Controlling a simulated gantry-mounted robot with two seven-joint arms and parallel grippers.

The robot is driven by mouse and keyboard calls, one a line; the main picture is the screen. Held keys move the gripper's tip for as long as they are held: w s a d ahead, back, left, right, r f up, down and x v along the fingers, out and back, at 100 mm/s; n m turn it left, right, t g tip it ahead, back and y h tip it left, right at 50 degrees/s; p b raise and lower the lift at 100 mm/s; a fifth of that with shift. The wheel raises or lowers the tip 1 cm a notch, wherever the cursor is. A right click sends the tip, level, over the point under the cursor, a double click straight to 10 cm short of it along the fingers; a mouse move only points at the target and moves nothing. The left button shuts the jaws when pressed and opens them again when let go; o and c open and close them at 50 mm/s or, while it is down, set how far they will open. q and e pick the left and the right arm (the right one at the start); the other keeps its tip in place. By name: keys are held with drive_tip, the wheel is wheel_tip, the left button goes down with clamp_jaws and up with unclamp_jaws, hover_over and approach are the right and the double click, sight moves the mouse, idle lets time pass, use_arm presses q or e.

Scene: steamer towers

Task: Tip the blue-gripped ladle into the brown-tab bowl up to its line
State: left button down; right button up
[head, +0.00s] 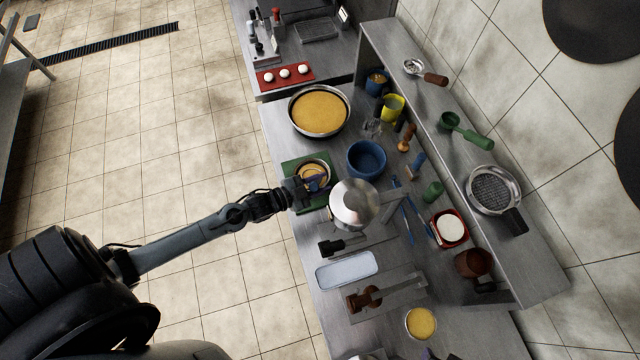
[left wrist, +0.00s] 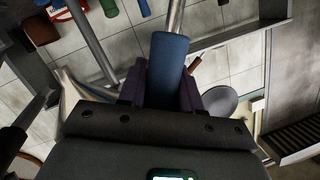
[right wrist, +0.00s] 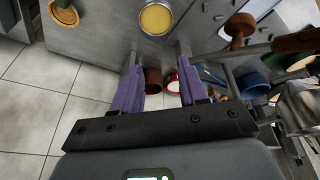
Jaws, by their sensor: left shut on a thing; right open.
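My left gripper (head: 312,188) is shut on the blue grip of the ladle; the blue grip (left wrist: 168,62) stands up between the purple fingers in the left wrist view. In the head view the gripper is at a small bowl (head: 326,165) with tan contents on a green mat (head: 291,166). The ladle's scoop is hard to make out there, and I cannot tell whether it is tilted. No brown tab or fill line can be made out on this bowl. My right gripper (right wrist: 160,58) is open and empty in the right wrist view.
A large pan of yellow-tan batter (head: 319,111) stands behind the mat. A blue bowl (head: 367,158) and a shiny lidded pot (head: 354,203) stand close right of the gripper. A pale blue tray (head: 346,270) and a yellow-filled bowl (head: 421,322) lie nearer. A shelf (head: 447,97) runs along the right.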

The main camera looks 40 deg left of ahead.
use_arm(q)
drive_tip(key=w+a+r+n+g+p, duration=0.1)
drive_tip(key=p, duration=0.1)
drive_tip(key=w+a+r+n+p, duration=0.1)
drive_tip(key=p, duration=0.1)
drive_tip(key=shift+w+a+r+n+g, duration=0.15)
drive_tip(key=shift+w+a+n+g, duration=0.15)
drive_tip(key=shift+w+a+g, duration=0.1)
idle(0.4)
drive_tip(key=shift+w+a+r+n+g+h+p, duration=0.35)
drive_tip(key=shift+w+a+n+h+p, duration=0.2)
drive_tip(key=shift+w+a, duration=0.2)
idle(0.8)
